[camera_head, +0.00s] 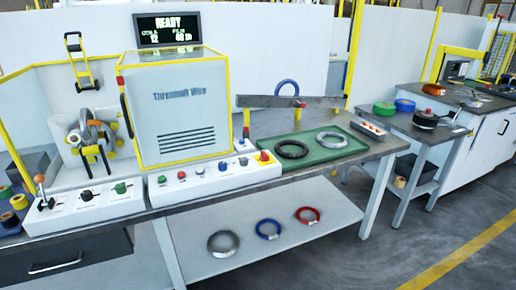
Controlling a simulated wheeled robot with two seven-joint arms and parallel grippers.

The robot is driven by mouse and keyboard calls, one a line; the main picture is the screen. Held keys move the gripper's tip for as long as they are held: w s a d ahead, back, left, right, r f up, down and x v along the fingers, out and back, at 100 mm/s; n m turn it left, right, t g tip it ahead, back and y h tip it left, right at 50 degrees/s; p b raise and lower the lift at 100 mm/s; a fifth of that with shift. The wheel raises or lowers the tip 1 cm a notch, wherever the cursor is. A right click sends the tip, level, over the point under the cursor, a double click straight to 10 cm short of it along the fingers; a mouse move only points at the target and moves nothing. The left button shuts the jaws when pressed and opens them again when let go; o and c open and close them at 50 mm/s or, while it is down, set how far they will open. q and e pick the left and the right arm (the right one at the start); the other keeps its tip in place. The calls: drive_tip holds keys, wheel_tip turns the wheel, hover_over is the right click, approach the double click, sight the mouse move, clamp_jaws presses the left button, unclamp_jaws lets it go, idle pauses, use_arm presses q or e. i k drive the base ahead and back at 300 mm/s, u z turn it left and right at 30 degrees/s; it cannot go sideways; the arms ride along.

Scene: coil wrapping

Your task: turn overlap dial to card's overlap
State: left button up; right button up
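The left control box (88,207) on the bench front carries a lever with an orange knob (39,180), a black dial (86,195) and a green dial (120,188). The labels are too small to read, so I cannot tell which is the overlap dial. A second panel (215,178) to its right has several coloured buttons. The display (167,28) on the white machine reads READY, with small figures below. I cannot make out a card with an overlap value. Neither of my grippers is in view.
A green tray (313,160) on the bench holds a dark coil (291,149) and a grey coil (332,140). The wrapping ring unit (90,140) stands behind the left box. Several coils lie on the lower shelf (300,245). A side table (420,125) stands at right.

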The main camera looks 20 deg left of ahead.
sight(243, 160)
drive_tip(key=i, duration=0.85)
drive_tip(key=u, duration=0.5)
